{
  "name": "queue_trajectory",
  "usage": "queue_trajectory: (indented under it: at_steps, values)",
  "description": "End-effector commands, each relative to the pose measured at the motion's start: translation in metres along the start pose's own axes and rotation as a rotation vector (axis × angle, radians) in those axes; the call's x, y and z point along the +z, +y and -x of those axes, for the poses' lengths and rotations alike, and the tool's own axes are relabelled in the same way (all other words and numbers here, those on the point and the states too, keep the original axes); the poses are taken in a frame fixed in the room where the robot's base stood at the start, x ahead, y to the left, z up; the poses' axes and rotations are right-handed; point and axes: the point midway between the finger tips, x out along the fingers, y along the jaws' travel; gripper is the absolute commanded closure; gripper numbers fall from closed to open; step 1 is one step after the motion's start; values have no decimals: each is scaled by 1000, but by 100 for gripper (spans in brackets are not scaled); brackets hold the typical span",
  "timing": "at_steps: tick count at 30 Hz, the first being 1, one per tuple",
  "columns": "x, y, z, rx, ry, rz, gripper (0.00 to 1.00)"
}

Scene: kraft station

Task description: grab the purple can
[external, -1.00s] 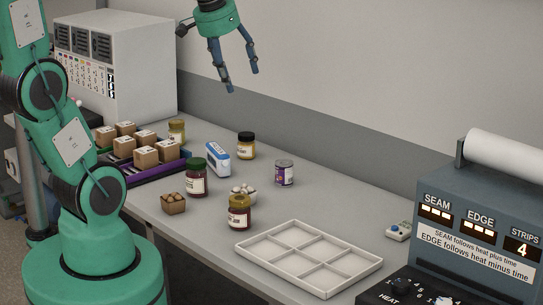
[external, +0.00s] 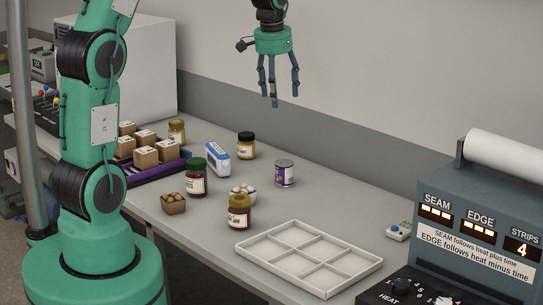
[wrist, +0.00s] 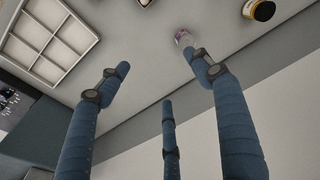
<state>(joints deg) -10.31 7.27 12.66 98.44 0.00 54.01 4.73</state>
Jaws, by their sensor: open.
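The purple can (external: 284,173) stands upright on the grey table, with a silver top and a purple label. My gripper (external: 277,93) is open and empty, pointing down, high above the table and above the can in the external view.
A jar with a black lid (external: 246,146) and a blue-white box (external: 217,159) stand left of the can. An empty divided tray (external: 309,259) lies at front right.

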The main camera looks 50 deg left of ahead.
Motion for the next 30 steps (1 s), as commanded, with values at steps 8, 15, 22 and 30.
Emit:
queue_trajectory:
  at_steps: [8, 15, 22, 30]
  values:
    - [-45, -28, -76, 3, -67, 17, 35]
    - [-70, -49, -136, 6, -112, 31, 35]
    - [-79, -58, -165, 8, -132, 35, 35]
    - [-80, -60, -167, 9, -133, 36, 35]
